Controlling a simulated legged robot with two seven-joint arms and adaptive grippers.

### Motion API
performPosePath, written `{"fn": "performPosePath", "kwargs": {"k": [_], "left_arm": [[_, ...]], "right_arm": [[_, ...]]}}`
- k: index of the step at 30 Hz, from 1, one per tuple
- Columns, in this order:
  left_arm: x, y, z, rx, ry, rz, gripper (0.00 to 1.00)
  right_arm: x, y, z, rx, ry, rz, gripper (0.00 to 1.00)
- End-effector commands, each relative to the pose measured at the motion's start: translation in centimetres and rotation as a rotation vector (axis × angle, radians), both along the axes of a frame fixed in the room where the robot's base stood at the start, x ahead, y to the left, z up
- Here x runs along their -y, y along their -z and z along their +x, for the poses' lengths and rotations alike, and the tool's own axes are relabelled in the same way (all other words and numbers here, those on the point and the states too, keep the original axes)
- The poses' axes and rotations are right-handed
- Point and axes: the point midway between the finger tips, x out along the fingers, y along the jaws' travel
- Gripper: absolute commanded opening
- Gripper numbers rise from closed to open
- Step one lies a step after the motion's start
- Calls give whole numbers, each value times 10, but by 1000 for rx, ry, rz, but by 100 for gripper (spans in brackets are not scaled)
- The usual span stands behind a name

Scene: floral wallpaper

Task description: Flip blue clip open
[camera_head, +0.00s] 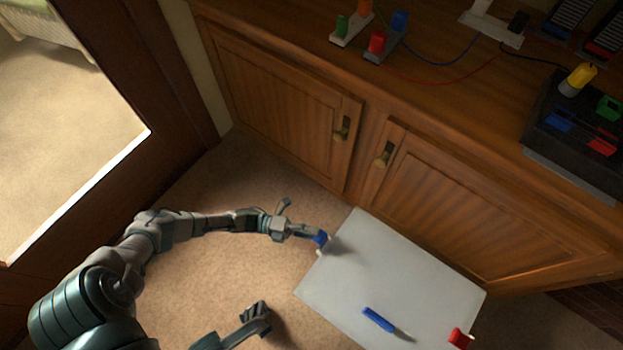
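A blue clip (321,239) sits at the left edge of the pale grey board (408,268), near its upper left side. My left gripper (301,219) comes in from the left. Its fingers are spread, one pointing up and the other reaching to the blue clip. That lower fingertip touches or nearly touches the clip; which one I cannot tell. The finger partly hides the clip, and I cannot tell whether the clip is open. My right gripper (258,318) is low in the picture, left of the board and apart from it. Its finger spread is unclear.
A red clip (459,338) is at the board's lower right edge. A blue pen-like piece (378,319) lies on the board. A wooden cabinet (300,110) stands behind, with switches and a dark box (575,135) on top. Carpet between my arms is clear.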

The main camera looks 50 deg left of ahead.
Motion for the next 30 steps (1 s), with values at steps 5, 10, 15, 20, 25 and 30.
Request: {"fn": "performPosePath", "kwargs": {"k": [5, 10, 15, 20, 25, 30], "left_arm": [[-12, 3, -10, -2, -1, 2, 40], [-41, 10, -32, -4, -2, 1, 40], [-70, 17, -54, -5, -3, 0, 40], [-88, 21, -69, -5, -2, 0, 40], [-94, 22, -74, -4, -1, 0, 40], [-94, 22, -74, -3, 0, -1, 40]], "right_arm": [[1, -2, -4, 5, 0, 1, 40], [1, -2, -4, 4, 0, 0, 40], [0, -2, -4, 4, 0, 0, 40], [1, -2, -4, 5, 0, 2, 40], [1, -2, -4, 5, 0, 2, 40], [1, -2, -4, 5, 0, 2, 40]]}}
